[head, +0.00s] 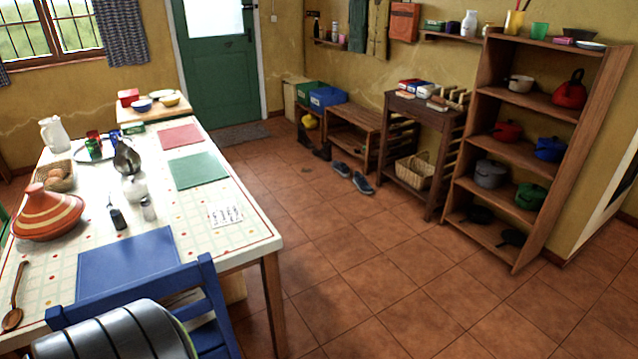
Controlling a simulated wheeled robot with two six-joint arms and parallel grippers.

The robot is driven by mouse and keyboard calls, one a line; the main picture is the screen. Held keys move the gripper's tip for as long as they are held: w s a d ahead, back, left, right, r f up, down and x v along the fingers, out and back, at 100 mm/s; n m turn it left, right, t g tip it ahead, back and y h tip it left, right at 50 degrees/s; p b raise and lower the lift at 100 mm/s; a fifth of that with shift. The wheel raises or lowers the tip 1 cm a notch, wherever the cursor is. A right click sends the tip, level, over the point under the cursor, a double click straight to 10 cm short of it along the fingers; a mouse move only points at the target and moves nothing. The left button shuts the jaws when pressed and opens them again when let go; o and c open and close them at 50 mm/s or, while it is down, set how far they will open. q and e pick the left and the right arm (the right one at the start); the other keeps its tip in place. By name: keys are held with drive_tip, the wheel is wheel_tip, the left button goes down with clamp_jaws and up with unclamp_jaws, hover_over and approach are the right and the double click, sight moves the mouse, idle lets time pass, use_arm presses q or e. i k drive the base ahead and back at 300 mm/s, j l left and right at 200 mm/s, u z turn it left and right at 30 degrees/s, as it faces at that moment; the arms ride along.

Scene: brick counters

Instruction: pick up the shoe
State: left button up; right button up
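A pair of dark blue-grey shoes lies on the tiled floor beside the low wooden bench (354,122). One shoe (341,169) lies nearer the bench, and the other shoe (362,183) lies just to its right and a little closer to me. Both look upright, side by side, with nothing on top of them. Darker footwear (321,152) shows just left of them, too dim to make out clearly. Neither of my grippers is in view.
A long dining table (250,240) with crockery fills the left, with a blue chair (215,300) at its near end. A side table (432,125) and a tall shelf (520,153) with pots stand at the right. The floor (385,270) between is clear.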

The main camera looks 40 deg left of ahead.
sight(358, 179)
drive_tip(key=u, duration=1.2)
drive_tip(key=i+l+z, duration=0.15)
drive_tip(key=i+z, duration=0.2)
drive_tip(key=i, duration=0.15)
drive_tip(key=i+z, duration=0.35)
drive_tip(key=i, duration=0.15)
drive_tip(key=i+u, duration=0.15)
drive_tip(key=i, duration=0.3)
drive_tip(key=i+l+u, duration=0.1)
drive_tip(key=i, duration=0.35)
drive_tip(key=i+l+u, duration=0.15)
drive_tip(key=i, duration=0.35)
drive_tip(key=i+l+u, duration=0.15)
drive_tip(key=i, duration=0.3)
